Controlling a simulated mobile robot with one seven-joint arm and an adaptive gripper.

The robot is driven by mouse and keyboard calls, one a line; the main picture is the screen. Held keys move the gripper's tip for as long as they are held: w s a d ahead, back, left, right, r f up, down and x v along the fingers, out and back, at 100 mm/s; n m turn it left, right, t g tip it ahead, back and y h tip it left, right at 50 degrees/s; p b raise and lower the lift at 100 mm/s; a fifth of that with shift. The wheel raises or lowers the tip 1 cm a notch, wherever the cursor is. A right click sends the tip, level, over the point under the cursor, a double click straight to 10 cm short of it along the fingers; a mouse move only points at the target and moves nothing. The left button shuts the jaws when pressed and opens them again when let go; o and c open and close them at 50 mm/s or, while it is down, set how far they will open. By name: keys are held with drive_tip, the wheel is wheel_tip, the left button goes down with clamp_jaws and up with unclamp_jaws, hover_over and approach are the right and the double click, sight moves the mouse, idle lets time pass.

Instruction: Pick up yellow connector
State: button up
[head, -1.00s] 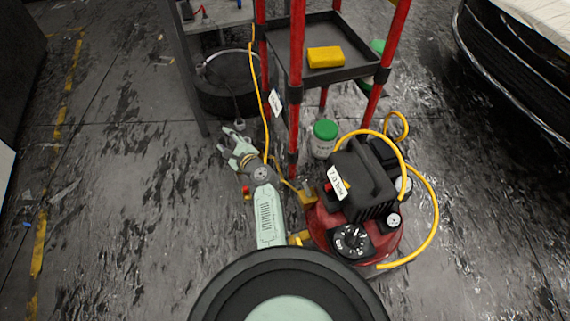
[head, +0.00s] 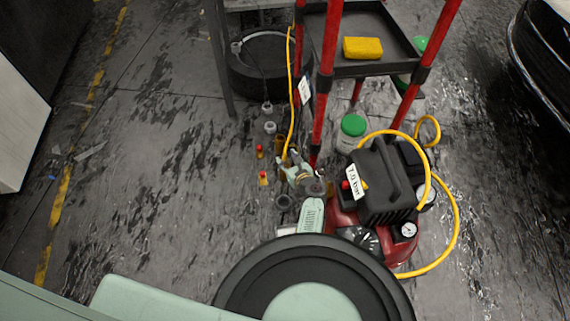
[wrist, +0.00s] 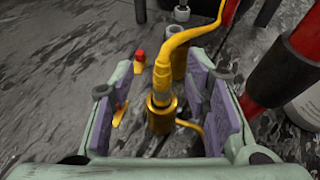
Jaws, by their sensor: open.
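The yellow connector (wrist: 160,112) is a brass-yellow fitting at the lower end of the yellow hose (wrist: 182,38). In the wrist view it stands roughly upright between my gripper's two purple-padded fingers, with a visible gap on each side. My gripper (wrist: 160,88) is open around it, with no clear contact. In the head view my gripper (head: 295,168) is low, beside the red cart leg, where the yellow hose (head: 292,100) hangs down. The gripper and hose end are small there, and the connector cannot be made out clearly.
A red-legged cart (head: 327,70) and a black-and-red compressor (head: 385,185) stand close on the right. Small red-and-yellow fittings (head: 263,180) lie to the left. A green-lidded jar (head: 352,130) stands behind. The floor further left is mostly clear.

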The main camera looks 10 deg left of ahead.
sight(286, 156)
drive_tip(key=b+x, duration=0.1)
drive_tip(key=x, duration=0.2)
drive_tip(key=shift+d+f+b, duration=0.15)
drive_tip(key=shift+b, duration=0.15)
drive_tip(key=shift+w+a, duration=0.3)
drive_tip(key=shift+w, duration=0.1)
drive_tip(key=shift+c, duration=0.5)
clamp_jaws()
